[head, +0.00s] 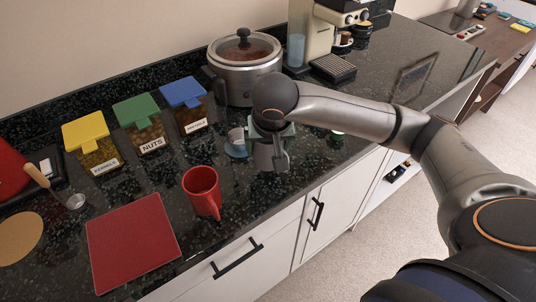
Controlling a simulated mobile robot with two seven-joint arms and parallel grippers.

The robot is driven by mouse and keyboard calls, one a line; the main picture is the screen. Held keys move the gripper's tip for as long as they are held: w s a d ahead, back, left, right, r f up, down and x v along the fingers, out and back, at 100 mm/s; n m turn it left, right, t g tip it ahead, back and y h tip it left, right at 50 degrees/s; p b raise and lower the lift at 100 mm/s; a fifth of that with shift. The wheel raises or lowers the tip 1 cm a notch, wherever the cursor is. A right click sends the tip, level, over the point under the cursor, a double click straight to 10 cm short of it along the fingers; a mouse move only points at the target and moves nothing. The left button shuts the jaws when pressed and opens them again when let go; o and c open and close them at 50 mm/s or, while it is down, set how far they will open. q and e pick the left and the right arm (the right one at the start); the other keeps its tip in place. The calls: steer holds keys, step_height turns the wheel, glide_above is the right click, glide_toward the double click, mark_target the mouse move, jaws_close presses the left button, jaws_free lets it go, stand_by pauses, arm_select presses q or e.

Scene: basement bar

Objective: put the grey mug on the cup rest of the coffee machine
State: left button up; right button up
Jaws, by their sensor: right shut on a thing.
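My right gripper (272,158) points down over the counter, shut on a grey mug (262,159) that its fingers partly hide. Whether the mug touches the counter is hard to tell. The cream and black coffee machine (321,32) stands at the back, right of the pot, its top cut off by the picture edge. A dark slatted tray (333,67) sits low at its front, apart from and beyond the gripper. My left gripper is not in view.
A small pale cup on a blue base (237,144) stands close left of the gripper. A steel slow cooker (243,70) stands behind it. A red mug (202,192) and red board (132,241) are nearer. Lidded snack boxes (139,124) line the wall. Counter right of the tray looks mostly clear.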

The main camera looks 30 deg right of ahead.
mark_target(268, 157)
steer(key=shift+s+p+x, duration=0.2)
steer(key=shift+x, duration=0.7)
steer(key=shift+s+p+x, duration=0.2)
steer(key=shift+x, duration=0.65)
steer(key=shift+a+f, duration=0.1)
steer(key=shift+f, duration=0.15)
steer(key=shift+f, duration=0.15)
steer(key=o, duration=1.4)
